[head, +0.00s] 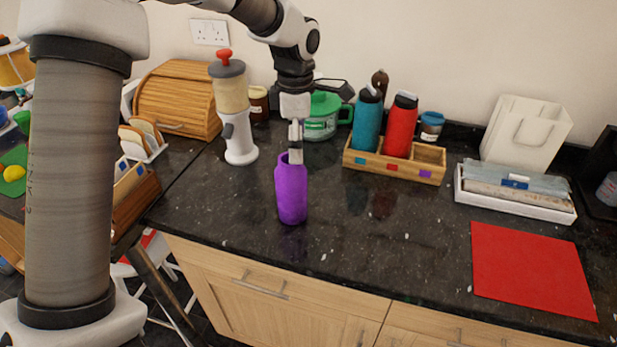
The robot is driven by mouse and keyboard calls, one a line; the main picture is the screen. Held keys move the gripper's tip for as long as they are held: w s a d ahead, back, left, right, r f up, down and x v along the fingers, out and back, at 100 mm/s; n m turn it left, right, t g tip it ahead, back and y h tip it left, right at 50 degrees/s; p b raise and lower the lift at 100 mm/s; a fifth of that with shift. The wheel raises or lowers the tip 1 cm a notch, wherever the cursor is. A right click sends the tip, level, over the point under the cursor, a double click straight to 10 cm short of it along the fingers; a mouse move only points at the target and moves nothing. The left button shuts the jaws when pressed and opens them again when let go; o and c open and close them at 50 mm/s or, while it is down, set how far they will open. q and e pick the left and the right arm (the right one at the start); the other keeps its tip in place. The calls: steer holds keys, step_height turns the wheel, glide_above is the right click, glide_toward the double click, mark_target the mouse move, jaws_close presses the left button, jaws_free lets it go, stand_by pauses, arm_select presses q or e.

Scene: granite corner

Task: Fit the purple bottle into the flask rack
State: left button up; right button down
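The purple bottle (291,195) is close to upright, over the front-left part of the dark counter. I cannot tell whether its base touches the counter. My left gripper (296,155) points down at the bottle's top and hides its cap. Its fingers are seen edge-on, so I cannot tell whether they are closed on it. The wooden flask rack (363,164) stands further back to the right. A teal flask (367,122) fills its left compartment and a red flask (400,128) its middle one. The right compartment, with a purple mark on its front, is empty. My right gripper is out of view.
A brown mill (380,83) and a blue-lidded jar (431,125) stand behind the rack. A white tray (515,204) and red mat (530,268) lie right. Counter before the rack is clear.

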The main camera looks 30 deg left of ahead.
mark_target(290, 172)
arm_select(q)
steer(key=s+f, duration=0.1)
steer(key=s+f+p, duration=0.1)
steer(key=s, duration=0.1)
steer(key=shift+a, duration=0.15)
steer(key=f, duration=0.2)
steer(key=w+f+p, duration=0.1)
steer(key=f, duration=0.1)
steer(key=shift+a+f, duration=0.15)
steer(key=shift+f, duration=0.2)
steer(key=shift+w+f, duration=0.15)
steer(key=shift+w, duration=0.05)
steer(key=shift+s, duration=0.15)
steer(key=shift+s+r, duration=0.2)
steer(key=shift+r, duration=0.05)
steer(key=c, duration=0.4)
steer(key=shift+s, duration=0.1)
steer(key=c, duration=1.3)
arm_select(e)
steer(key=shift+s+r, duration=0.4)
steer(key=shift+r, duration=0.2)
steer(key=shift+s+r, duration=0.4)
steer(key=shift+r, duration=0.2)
arm_select(q)
steer(key=shift+c, duration=0.2)
